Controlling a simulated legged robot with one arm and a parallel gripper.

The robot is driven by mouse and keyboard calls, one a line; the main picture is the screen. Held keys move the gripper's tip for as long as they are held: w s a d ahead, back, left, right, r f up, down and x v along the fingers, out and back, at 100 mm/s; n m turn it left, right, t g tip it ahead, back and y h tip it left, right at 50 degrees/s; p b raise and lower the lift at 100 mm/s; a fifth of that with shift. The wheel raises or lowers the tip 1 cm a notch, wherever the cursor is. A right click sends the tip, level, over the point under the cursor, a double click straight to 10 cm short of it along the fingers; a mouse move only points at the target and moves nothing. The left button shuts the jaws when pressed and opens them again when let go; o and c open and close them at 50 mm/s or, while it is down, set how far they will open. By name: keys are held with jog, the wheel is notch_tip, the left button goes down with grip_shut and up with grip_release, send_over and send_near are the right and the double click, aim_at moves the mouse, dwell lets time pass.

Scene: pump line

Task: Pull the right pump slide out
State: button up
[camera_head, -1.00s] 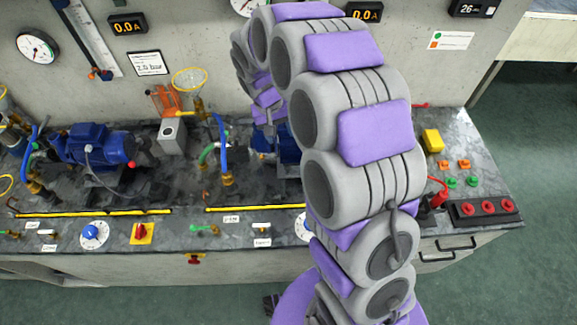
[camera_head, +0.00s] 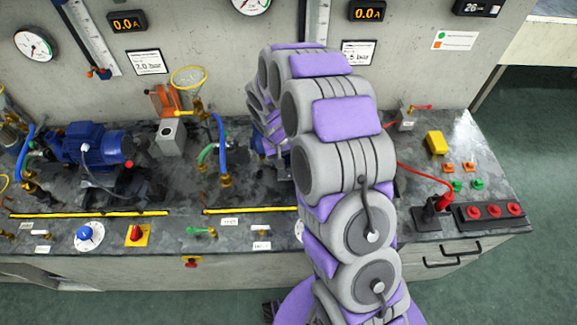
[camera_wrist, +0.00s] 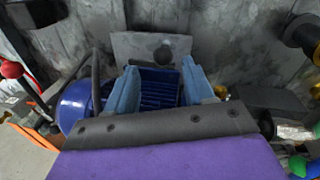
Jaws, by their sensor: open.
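The right pump has a blue finned motor (camera_wrist: 158,88), seen close in the wrist view below and between my fingers. A grey plate (camera_wrist: 140,45) with a dark round knob (camera_wrist: 165,53) stands just beyond the motor; I cannot tell whether this is the slide's handle. My gripper (camera_wrist: 160,66) is open, with one blue finger on each side of the motor's fins and nothing held. I cannot tell whether the fingers touch the motor. In the head view my arm hides the gripper and most of the right pump.
The left blue pump (camera_head: 95,147) stands on the grey bench. Yellow strips (camera_head: 90,214) run along its front. A black block with red knobs (camera_head: 487,212), a red cable (camera_head: 426,176) and a yellow box (camera_head: 434,142) are at the right. The wall with gauges (camera_head: 35,46) rises behind.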

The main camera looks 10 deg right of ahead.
aim_at(287, 166)
jog(key=f, duration=0.3)
jog(key=shift+a, duration=0.25)
jog(key=shift+d+f+b, duration=0.1)
jog(key=shift+f+b, duration=0.1)
jog(key=shift+b, duration=0.1)
jog(key=shift+d, duration=0.45)
jog(key=shift+a, duration=0.3)
jog(key=c, duration=0.7)
jog(key=shift+d, duration=0.15)
grip_shut()
